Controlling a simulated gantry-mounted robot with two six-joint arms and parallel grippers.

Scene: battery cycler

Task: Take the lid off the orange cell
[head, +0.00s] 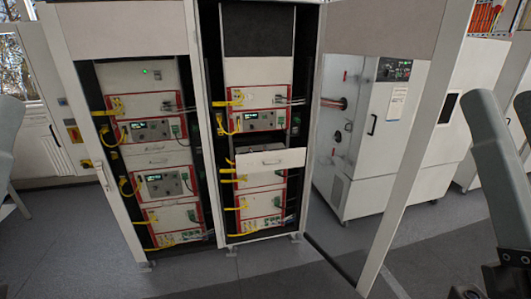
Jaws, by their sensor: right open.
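I cannot make out the orange cell or its lid in the head view. The white drawer (270,160) in the right bay of the rack stands forward of the units around it, and what is inside it cannot be told. My right gripper (478,291) shows only in part at the bottom right corner, cut off by the frame edge. It is open, low and far to the right of the rack, with nothing seen in it. Only a piece of my left arm shows at the left edge; its gripper is out of view.
The white rack (203,150) holds several red-framed cycler units with yellow cables (127,186). Its glazed door (412,150) stands open on the right. Behind the door is a white test chamber (372,170). Grey floor (230,272) in front is clear.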

